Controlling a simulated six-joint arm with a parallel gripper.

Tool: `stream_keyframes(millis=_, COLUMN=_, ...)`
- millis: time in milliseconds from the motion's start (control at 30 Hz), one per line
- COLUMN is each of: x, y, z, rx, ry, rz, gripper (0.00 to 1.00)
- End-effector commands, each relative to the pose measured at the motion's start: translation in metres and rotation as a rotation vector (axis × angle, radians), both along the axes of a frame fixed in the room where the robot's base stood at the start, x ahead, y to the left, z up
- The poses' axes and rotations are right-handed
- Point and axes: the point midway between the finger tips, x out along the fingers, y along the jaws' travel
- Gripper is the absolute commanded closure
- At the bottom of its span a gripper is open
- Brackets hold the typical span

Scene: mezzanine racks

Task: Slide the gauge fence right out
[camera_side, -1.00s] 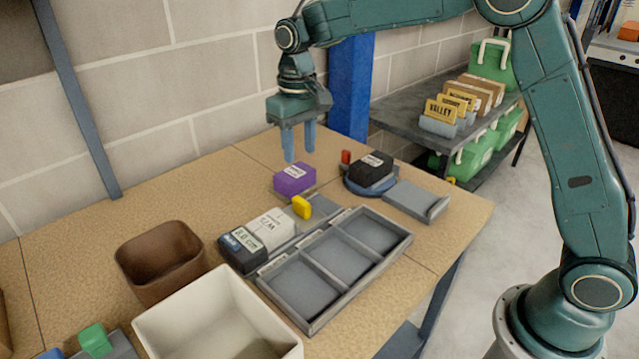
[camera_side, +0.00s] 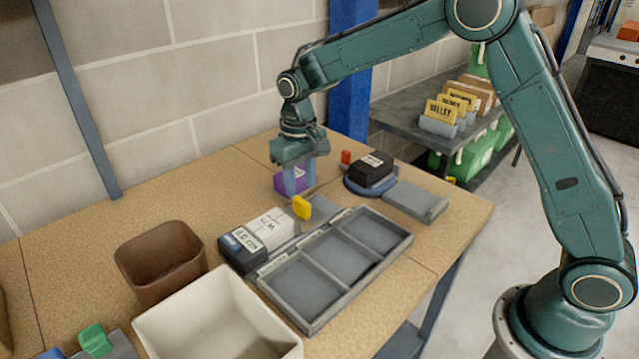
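A yellow upright tab (camera_side: 301,207), which looks like the handle of the gauge fence, stands on a grey strip behind the three-compartment tray (camera_side: 318,322). A white block (camera_side: 271,229) and a dark block with a pale label (camera_side: 242,249) sit to its left. My gripper (camera_side: 300,188) points down, just behind the yellow tab, with its blue fingers apart. They are low at a purple block (camera_side: 281,183) and partly hide it. I cannot tell whether they touch it.
A black block (camera_side: 371,168) sits on a round blue base, with a small red piece (camera_side: 346,157) behind it. A grey plate (camera_side: 412,200) lies at the right. A brown bin (camera_side: 160,262) and a cream bin (camera_side: 215,325) stand at the front left. The tray's compartments are empty.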

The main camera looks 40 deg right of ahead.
Motion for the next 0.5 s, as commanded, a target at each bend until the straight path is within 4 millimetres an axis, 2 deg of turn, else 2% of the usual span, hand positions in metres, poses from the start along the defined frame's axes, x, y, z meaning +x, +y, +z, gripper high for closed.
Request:
stream_keyframes(millis=200, x=0.0, y=0.0, z=-0.033, rx=0.0, ry=0.002, rz=0.0, gripper=0.62)
stream_keyframes(millis=500, x=0.0, y=0.0, z=-0.055, rx=0.0, ry=0.0, rz=0.0, gripper=0.62)
